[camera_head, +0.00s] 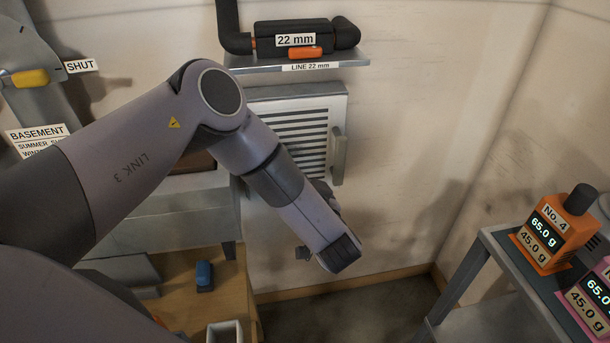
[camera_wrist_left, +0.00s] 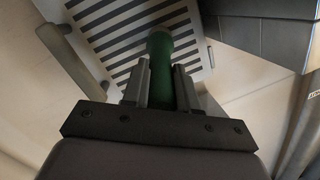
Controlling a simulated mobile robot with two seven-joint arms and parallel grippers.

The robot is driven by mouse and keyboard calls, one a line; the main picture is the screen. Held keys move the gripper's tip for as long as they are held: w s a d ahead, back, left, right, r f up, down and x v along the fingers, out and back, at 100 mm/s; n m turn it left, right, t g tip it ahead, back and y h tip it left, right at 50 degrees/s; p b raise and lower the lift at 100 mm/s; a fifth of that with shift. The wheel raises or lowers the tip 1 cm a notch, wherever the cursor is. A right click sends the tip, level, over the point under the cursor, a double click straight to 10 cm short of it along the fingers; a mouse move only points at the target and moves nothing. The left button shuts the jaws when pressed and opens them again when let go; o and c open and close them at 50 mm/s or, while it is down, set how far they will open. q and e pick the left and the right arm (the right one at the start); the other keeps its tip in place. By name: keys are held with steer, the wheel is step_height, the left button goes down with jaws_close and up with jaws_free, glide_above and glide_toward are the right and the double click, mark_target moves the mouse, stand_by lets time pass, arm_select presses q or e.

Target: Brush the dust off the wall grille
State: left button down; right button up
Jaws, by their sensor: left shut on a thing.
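The wall grille (camera_head: 300,130) is a pale panel with dark horizontal slats and a handle (camera_head: 338,155) on its right side. In the left wrist view the slatted grille (camera_wrist_left: 118,22) lies just beyond my gripper. My left gripper (camera_wrist_left: 161,75) is shut on a green rounded handle (camera_wrist_left: 161,50), which points at the slats. I cannot see bristles, nor tell whether the handle's far end touches the grille. In the head view my own arm hides most of the gripper and the lower grille. Dust on the slats cannot be made out. My right gripper is not in view.
A shelf (camera_head: 345,58) with a dark pipe piece (camera_head: 290,30) labelled 22 mm is above the grille. A wooden surface (camera_head: 235,285) with a small blue object (camera_head: 204,273) is below left.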

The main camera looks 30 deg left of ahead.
arm_select(q)
steer(key=shift+s+a, duration=0.2)
steer(key=shift+a, duration=0.1)
stand_by(0.4)
steer(key=shift+w+d+b, duration=0.6)
steer(key=shift+w+d, duration=0.1)
steer(key=shift+d, duration=0.2)
steer(key=shift+w+d+b, duration=0.6)
steer(key=shift+w+d, duration=0.05)
steer(key=shift+d, duration=0.25)
steer(key=shift+r, duration=0.1)
steer(key=shift+s+a+p, duration=0.65)
steer(key=shift+s+a, duration=0.05)
steer(key=shift+a, duration=0.2)
steer(key=shift+s+a+p, duration=0.6)
steer(key=shift+s+a, duration=0.1)
steer(key=shift+a, duration=0.2)
steer(key=shift+w+d, duration=0.1)
steer(key=shift+w, duration=0.05)
